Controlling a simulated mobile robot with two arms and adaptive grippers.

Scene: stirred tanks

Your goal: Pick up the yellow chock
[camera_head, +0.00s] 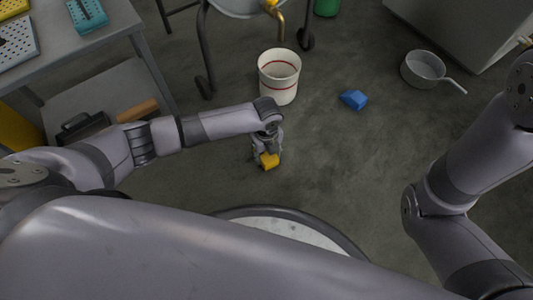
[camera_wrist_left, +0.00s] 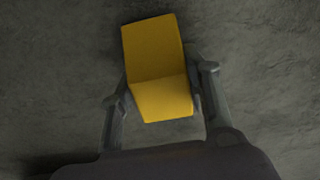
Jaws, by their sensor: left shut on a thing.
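The yellow chock (camera_head: 269,160) is a small wedge-like block near the middle of the head view, over the grey floor. My left gripper (camera_head: 267,153) reaches down to it from the left and is shut on it. In the left wrist view the yellow chock (camera_wrist_left: 157,68) sits between the two fingers of my left gripper (camera_wrist_left: 160,98), with one finger on each side. I cannot tell whether the chock touches the floor. My right arm shows at the right of the head view, but its gripper is out of the picture.
A white bucket (camera_head: 279,77) with red bands stands just beyond my left gripper. A blue block (camera_head: 354,99) and a grey saucepan (camera_head: 423,69) are on the floor to the right. A grey table (camera_head: 75,43) stands at the left. The floor between block and right arm is clear.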

